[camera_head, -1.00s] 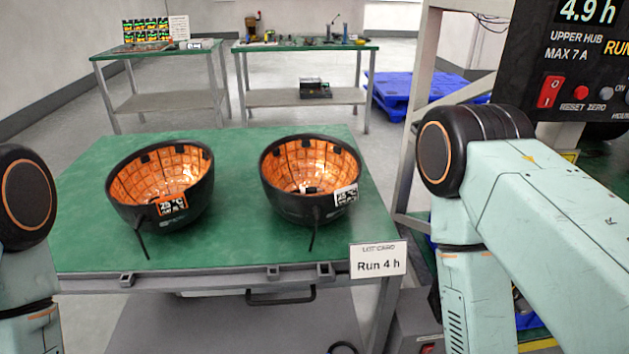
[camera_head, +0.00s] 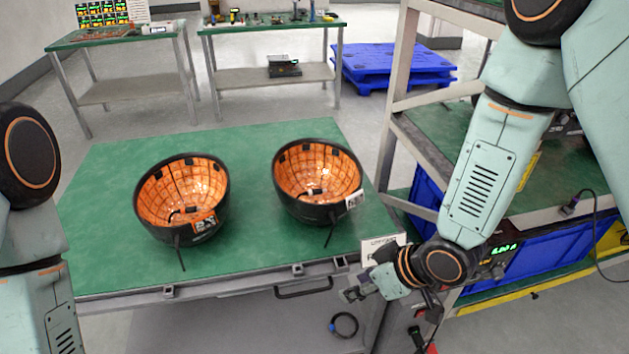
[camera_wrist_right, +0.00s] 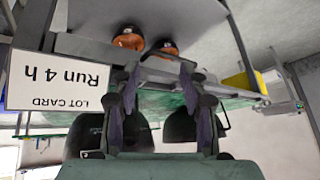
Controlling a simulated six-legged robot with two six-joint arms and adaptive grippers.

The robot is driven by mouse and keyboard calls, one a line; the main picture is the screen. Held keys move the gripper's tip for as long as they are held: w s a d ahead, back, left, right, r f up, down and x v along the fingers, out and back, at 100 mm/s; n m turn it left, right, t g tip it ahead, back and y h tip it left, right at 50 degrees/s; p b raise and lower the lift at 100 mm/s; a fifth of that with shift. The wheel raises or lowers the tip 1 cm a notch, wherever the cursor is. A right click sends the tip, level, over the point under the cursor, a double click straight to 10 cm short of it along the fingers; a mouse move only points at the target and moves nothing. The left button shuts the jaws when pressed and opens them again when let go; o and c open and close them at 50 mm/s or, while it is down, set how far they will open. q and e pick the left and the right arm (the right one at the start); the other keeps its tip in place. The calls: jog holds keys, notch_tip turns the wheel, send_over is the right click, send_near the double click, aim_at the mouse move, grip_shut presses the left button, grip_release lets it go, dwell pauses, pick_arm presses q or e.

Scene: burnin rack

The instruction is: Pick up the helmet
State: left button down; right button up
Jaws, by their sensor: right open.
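Two black helmets lie upside down like bowls on a green-topped table, their orange grid linings facing up, each with a small tag and a hanging strap. The left helmet (camera_head: 181,199) and the right helmet (camera_head: 318,183) stand apart. My right gripper (camera_head: 354,294) is low by the table's front edge, in front of the right helmet and touching neither.
The green table (camera_head: 110,240) has a front drawer handle (camera_head: 303,291). A lot card (camera_head: 378,250) at its front right corner is partly behind my right arm. A shelf rack (camera_head: 400,70) stands to the right. Blue pallets (camera_head: 395,68) lie behind.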

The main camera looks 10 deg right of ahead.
aim_at(300, 215)
jog(key=w+r+n+t+y, duration=0.2)
jog(key=w+r+n, duration=0.4)
jog(key=w+r, duration=0.55)
jog(key=a+f, duration=0.1)
jog(key=w+a+f+b, duration=0.1)
jog(key=a, duration=0.1)
jog(key=shift+n, duration=0.3)
jog(key=shift+b+x, duration=0.3)
jog(key=shift+x, duration=0.6)
jog(key=b+x, duration=0.1)
jog(key=x, duration=0.4)
jog(key=shift+a+f, duration=0.1)
jog(key=shift+f, duration=0.05)
jog(key=shift+s, duration=0.15)
jog(key=shift+c, duration=0.2)
